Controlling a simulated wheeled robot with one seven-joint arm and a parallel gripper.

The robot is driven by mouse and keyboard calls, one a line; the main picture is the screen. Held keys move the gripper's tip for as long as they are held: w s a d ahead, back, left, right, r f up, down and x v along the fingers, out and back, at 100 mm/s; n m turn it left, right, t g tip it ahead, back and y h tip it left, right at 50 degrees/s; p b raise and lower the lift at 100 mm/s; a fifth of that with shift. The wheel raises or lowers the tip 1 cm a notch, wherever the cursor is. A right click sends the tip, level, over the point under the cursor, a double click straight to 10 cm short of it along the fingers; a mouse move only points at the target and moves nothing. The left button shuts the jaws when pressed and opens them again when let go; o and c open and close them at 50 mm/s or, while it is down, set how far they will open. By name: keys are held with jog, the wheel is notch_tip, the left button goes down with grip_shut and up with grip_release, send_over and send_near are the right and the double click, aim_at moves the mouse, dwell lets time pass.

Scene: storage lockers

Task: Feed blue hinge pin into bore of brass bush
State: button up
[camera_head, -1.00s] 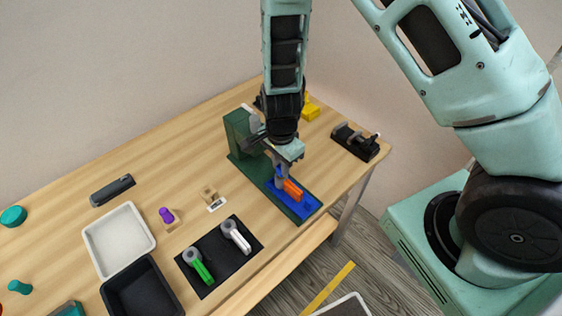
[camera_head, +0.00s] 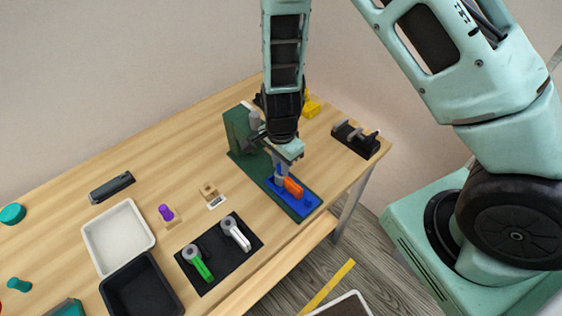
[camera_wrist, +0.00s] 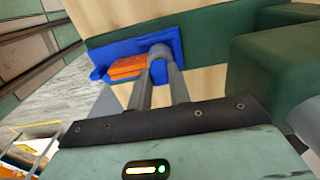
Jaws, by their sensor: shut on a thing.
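My gripper (camera_wrist: 160,95) points down over the blue fixture plate (camera_wrist: 165,47) on a green base. Its fingers are shut on the grey round end (camera_wrist: 158,54) of an orange-handled part (camera_wrist: 128,68), which lies along the plate; the head view also shows the orange handle (camera_head: 293,187). A small tan, brass-like block (camera_head: 208,191) sits on the table left of the fixture; I cannot tell whether it is the brass bush. I cannot make out a separate blue hinge pin. A purple pin-like piece (camera_head: 166,212) stands farther left.
The tall green fixture block (camera_head: 236,128) rises behind my gripper. A black clamp stand (camera_head: 356,139) is at the right. A black mat (camera_head: 245,248) with two grey-ended levers, a white tray (camera_head: 146,229) and a black tray (camera_head: 171,302) lie to the left.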

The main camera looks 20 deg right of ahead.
jog(key=o, duration=0.9)
jog(key=shift+o, duration=0.2)
notch_tip(320, 180, up, 17)
jog(key=shift+r+b, duration=0.2)
jog(key=shift+b, duration=0.2)
jog(key=s+a+f+n+b, duration=0.1)
jog(key=s+a+n+b, duration=0.2)
jog(key=s+n, duration=0.7)
jog(key=s+a+f+n+b, duration=0.1)
jog(key=s+a+n+b, duration=0.2)
jog(key=s+n+b, duration=0.3)
jog(key=s+n, duration=0.4)
jog(key=n, duration=0.2)
jog(key=shift+f+y, duration=0.2)
jog(key=shift+y, duration=0.1)
